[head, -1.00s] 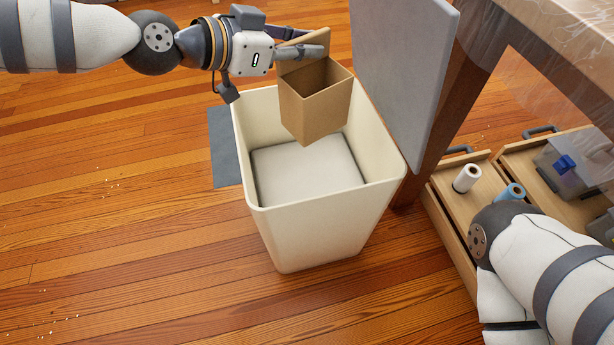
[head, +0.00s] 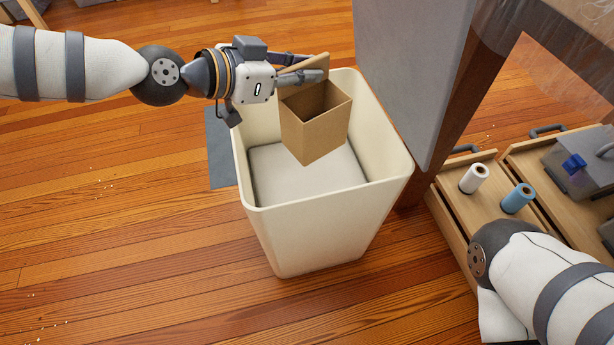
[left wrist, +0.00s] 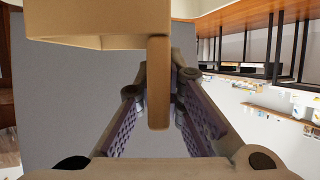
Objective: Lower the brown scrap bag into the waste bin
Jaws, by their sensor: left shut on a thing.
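The brown scrap bag (head: 313,128) is an open-topped, box-like paper bag. It hangs upright from my left gripper (head: 312,76), which is shut on the bag's raised brown tab. The bag is over the mouth of the cream waste bin (head: 322,232), with its lower part apparently inside the rim. In the left wrist view, the tab (left wrist: 158,85) is between the fingers, and part of the bag (left wrist: 98,20) shows above. The bin's pale grey floor shows around the bag. My right gripper is out of view; only my right arm shows at lower right.
A grey mat (head: 221,150) lies left of the bin.

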